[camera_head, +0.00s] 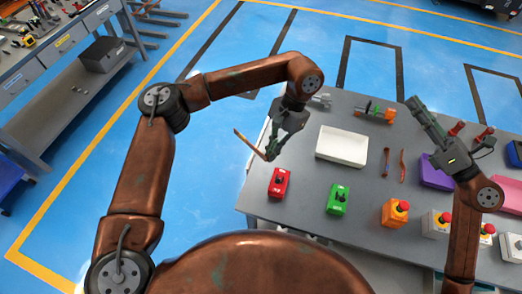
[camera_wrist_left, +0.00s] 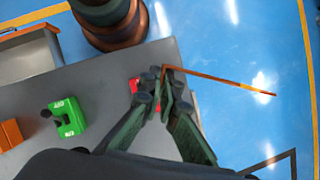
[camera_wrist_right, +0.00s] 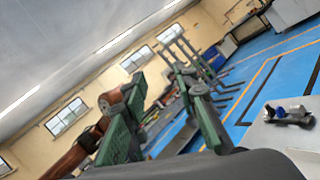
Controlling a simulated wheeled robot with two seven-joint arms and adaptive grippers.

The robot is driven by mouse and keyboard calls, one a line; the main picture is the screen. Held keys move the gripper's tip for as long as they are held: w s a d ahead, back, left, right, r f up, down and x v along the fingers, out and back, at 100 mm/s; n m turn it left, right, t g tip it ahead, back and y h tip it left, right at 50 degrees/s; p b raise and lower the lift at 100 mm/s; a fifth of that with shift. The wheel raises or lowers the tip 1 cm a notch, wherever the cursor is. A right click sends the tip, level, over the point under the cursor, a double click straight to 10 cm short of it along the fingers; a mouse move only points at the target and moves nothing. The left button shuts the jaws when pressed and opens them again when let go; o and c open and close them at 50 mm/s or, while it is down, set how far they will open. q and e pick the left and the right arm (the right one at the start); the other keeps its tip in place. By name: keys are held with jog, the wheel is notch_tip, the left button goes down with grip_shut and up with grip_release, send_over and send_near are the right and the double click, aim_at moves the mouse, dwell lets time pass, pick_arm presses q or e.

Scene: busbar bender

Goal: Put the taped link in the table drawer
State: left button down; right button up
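My left gripper (camera_head: 270,150) is shut on one end of a thin copper-coloured link (camera_head: 248,143), held in the air off the table's left edge. In the left wrist view the link (camera_wrist_left: 220,79) sticks out to the right from the fingertips (camera_wrist_left: 165,85), with a yellowish band, perhaps tape, near its far end. My right gripper (camera_head: 420,108) is raised over the table's right part; its fingers (camera_wrist_right: 160,95) are apart and empty. What looks like an open drawer (camera_wrist_left: 30,58) juts from the table's front edge in the left wrist view. The head view mostly hides it.
The grey table (camera_head: 310,205) carries a white tray (camera_head: 342,146), two thin reddish pieces (camera_head: 386,162), a red control box (camera_head: 279,183), a green one (camera_head: 338,199), an orange one (camera_head: 394,212) and a purple bin (camera_head: 436,173). A workbench (camera_head: 60,50) stands at far left. Blue floor lies between.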

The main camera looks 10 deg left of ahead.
jog(key=s+a+r+n+g+y, duration=0.15)
jog(key=s+a+r+g, duration=0.25)
jog(key=a, duration=0.7)
jog(key=s+a+r+n+g, duration=0.3)
jog(key=s+a+g, duration=0.15)
jog(key=a, duration=0.65)
jog(key=s+a+r+n+g, duration=0.2)
jog(key=s+a+r+g, duration=0.25)
jog(key=a, duration=0.55)
jog(key=s+a+f+n+t+h, duration=0.1)
jog(key=a+f+h, duration=0.3)
jog(key=f, duration=0.5)
jog(key=s+a+f+n+t+h, duration=0.1)
jog(key=s+a+f+t+h, duration=0.2)
jog(key=f, duration=0.6)
jog(key=w+a+f+t+h, duration=0.1)
jog(key=w+a+f+h, duration=0.2)
jog(key=w+f, duration=0.7)
notch_tip(320, 180, down, 3)
jog(key=shift+w+a+f+h, duration=0.2)
jog(key=shift+a+h, duration=0.05)
jog(key=shift+h, duration=0.1)
jog(key=shift+c, duration=0.4)
